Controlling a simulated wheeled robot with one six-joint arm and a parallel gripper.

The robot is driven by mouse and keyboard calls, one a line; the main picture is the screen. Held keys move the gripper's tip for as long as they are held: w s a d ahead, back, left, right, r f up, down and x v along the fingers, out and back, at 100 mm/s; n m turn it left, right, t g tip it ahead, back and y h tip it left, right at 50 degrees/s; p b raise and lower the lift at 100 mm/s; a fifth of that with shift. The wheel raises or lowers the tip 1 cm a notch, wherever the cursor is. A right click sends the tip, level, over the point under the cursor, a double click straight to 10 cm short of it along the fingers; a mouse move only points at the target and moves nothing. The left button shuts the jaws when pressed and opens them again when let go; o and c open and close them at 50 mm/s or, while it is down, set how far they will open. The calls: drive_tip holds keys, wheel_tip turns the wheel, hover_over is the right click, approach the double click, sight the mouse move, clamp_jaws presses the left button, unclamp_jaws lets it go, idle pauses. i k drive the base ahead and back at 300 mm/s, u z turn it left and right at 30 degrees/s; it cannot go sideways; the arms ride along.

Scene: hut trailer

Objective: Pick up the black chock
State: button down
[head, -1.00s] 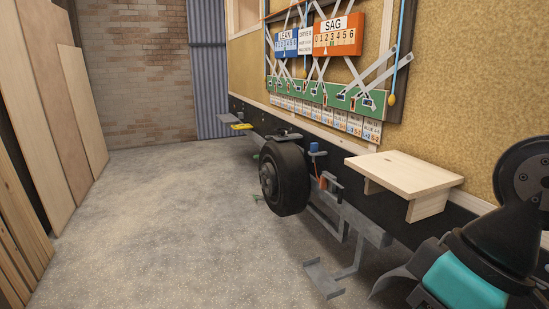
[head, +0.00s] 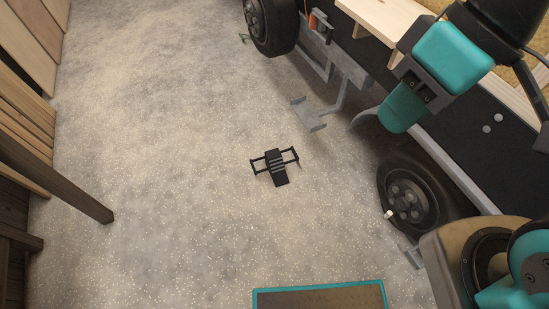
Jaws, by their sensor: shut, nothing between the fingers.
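The black chock (head: 277,169) lies on the speckled concrete floor, near the middle of the head view. It has a ribbed central part and a thin bar frame with a handle on each side. Nothing covers it, and nothing touches it but the floor. My teal and black arm crosses the upper right of the head view, above and to the right of the chock. My gripper's fingers do not show.
The trailer runs along the right, with one wheel (head: 271,24) at the top and another wheel (head: 412,196) right of the chock. A grey metal step (head: 309,114) hangs between them. Wooden boards (head: 40,140) stand at left. Open floor surrounds the chock.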

sight(273, 158)
drive_tip(key=u, duration=0.05)
drive_tip(key=k, duration=0.6)
drive_tip(key=u, duration=0.7)
drive_tip(key=i, duration=1.95)
drive_tip(key=z, duration=0.6)
